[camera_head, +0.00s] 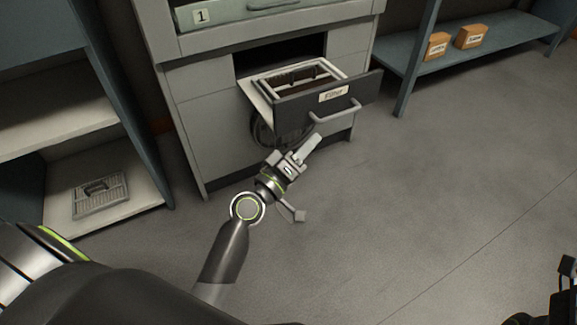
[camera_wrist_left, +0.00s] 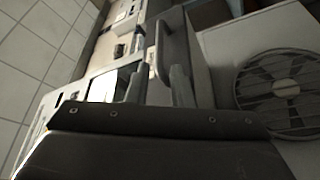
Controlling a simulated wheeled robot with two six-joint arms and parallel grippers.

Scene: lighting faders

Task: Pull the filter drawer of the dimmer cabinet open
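The dimmer cabinet (camera_head: 195,130) stands at the top centre of the head view. Its filter drawer (camera_head: 290,112) is pulled well out, showing a framed filter (camera_head: 300,76) inside. The dark front carries a "Filter" label (camera_head: 333,95) and a grey bar handle (camera_head: 335,112). My left gripper (camera_head: 312,142) is just below and in front of the handle. In the left wrist view the fingers (camera_wrist_left: 158,88) stand apart, with the handle (camera_wrist_left: 159,50) just ahead of the gap; contact is unclear. Part of what looks like my right gripper (camera_head: 567,268) shows at the lower right edge; its fingers are unclear.
A round fan grille (camera_head: 265,130) is on the cabinet below the drawer, also in the wrist view (camera_wrist_left: 283,92). A shelf at left holds a filter panel (camera_head: 100,195). A right shelf (camera_head: 480,50) holds two small boxes. The floor (camera_head: 430,190) is clear.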

